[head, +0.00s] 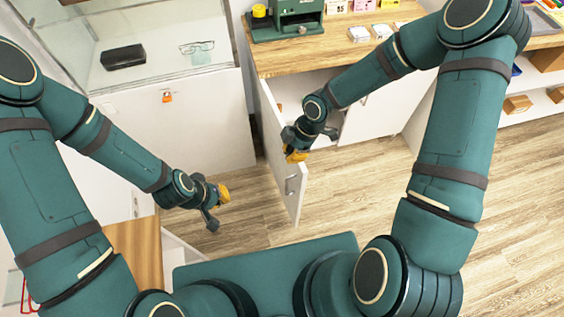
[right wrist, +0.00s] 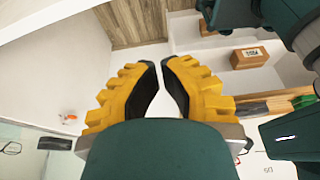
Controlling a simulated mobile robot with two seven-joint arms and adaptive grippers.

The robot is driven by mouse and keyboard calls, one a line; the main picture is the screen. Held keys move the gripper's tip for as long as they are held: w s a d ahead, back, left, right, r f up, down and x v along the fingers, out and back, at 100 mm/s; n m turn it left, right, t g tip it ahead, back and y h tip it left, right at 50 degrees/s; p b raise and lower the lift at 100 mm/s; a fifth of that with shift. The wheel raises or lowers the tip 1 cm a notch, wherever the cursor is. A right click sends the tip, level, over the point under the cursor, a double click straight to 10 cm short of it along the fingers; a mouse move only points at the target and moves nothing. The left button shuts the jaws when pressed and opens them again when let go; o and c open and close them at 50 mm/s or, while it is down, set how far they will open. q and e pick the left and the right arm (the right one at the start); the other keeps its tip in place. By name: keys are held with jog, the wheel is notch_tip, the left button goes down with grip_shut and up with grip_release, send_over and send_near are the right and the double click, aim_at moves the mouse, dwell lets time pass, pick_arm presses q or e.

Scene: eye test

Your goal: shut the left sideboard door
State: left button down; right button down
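The left sideboard door (head: 284,172) is a white panel standing wide open. It juts out from the sideboard over the floor, with a handle (head: 290,185) on its left face. My right gripper (head: 296,156) is at the top of the door near its free end; whether it touches the door is hard to tell. In the right wrist view its yellow fingers (right wrist: 160,68) come close together at the tips, with nothing seen held. My left gripper (head: 223,206) is low over the floor, left of the door and apart from it, its fingers spread and empty.
The sideboard (head: 375,115) has a wooden top with a green machine (head: 288,18) and small boxes. A glass display case (head: 170,125) with an orange padlock (head: 167,97) stands at left. White shelves (head: 540,103) with brown boxes are at right. Bare floor (head: 350,190) lies right of the door.

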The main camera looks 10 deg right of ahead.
notch_tip(320, 180, down, 9)
jog(key=a+n+b, duration=0.1)
jog(key=a+b, duration=0.1)
jog(key=a, duration=0.1)
jog(key=shift+w+d+f, duration=0.1)
jog(key=shift+w+d, duration=0.1)
jog(key=shift+d, duration=0.85)
jog(key=shift+w+d, duration=0.2)
jog(key=shift+d, duration=0.8)
